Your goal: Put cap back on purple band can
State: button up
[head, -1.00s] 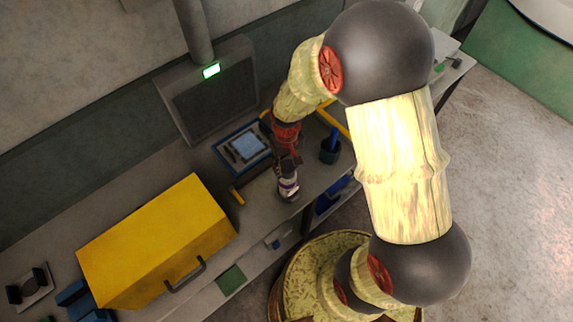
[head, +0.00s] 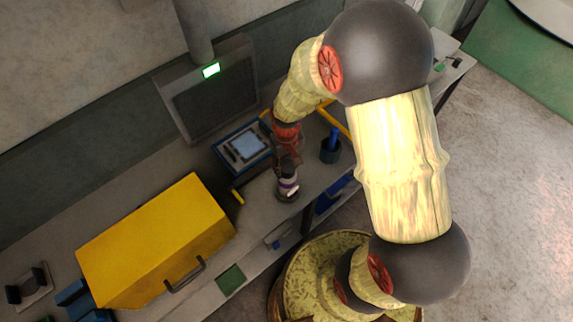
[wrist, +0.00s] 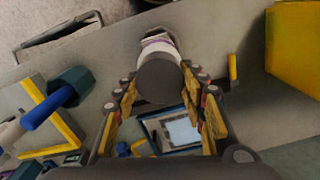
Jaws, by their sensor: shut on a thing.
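The purple band can (head: 289,186) stands upright near the front edge of the grey bench, its white and purple side showing. In the wrist view the can (wrist: 158,42) shows beyond a dark round cap (wrist: 160,82). My gripper (wrist: 161,77) is shut on this cap, with one finger on each side. In the head view my gripper (head: 287,162) is straight above the can, with the dark cap at or just over its top. I cannot tell whether the cap touches the rim, as the cap hides the can's mouth.
A yellow box with a handle (head: 155,240) stands to the left. A blue tray-like device (head: 244,147) lies behind the can. A blue cup with a tool (head: 330,150) stands to the right. A small yellow piece (head: 238,196) lies left of the can.

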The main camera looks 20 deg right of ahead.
jog(key=o, duration=0.9)
jog(key=shift+o, duration=0.2)
jog(key=o, duration=0.4)
jog(key=shift+o, duration=0.3)
jog(key=shift+r+p, duration=2.45)
jog(key=shift+r, duration=1.05)
